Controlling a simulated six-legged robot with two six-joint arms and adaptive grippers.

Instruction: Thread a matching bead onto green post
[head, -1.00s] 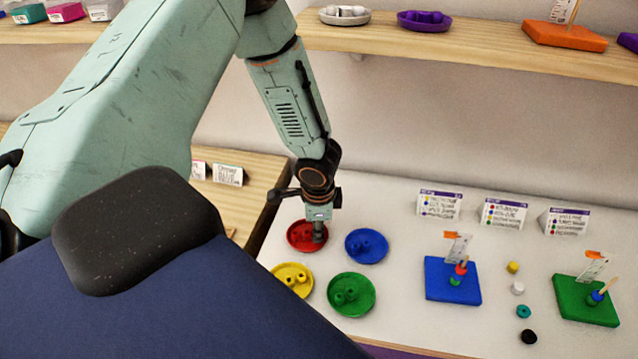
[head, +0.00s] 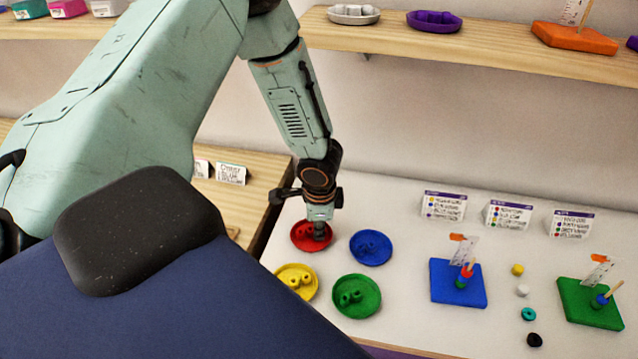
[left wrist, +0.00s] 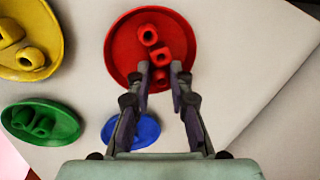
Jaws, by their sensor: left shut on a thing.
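The green board (head: 586,306) lies at the right of the white table. Its pale post (head: 614,288) leans in the picture and carries a blue bead (head: 601,300) low down, with possibly another bead under it. My left gripper (head: 319,236) points down into the red dish (head: 300,240) in the head view. In the left wrist view its fingers (left wrist: 160,72) are shut on a red bead (left wrist: 163,77), low over the red dish (left wrist: 122,52). My right gripper is not in view.
Dishes of blue (head: 371,247), yellow (head: 296,282) and green beads (head: 357,296) stand close by. A blue board (head: 458,284) with beads on its post, several loose beads (head: 523,291) and cards (head: 508,214) lie rightward. A shelf (head: 400,37) runs above.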

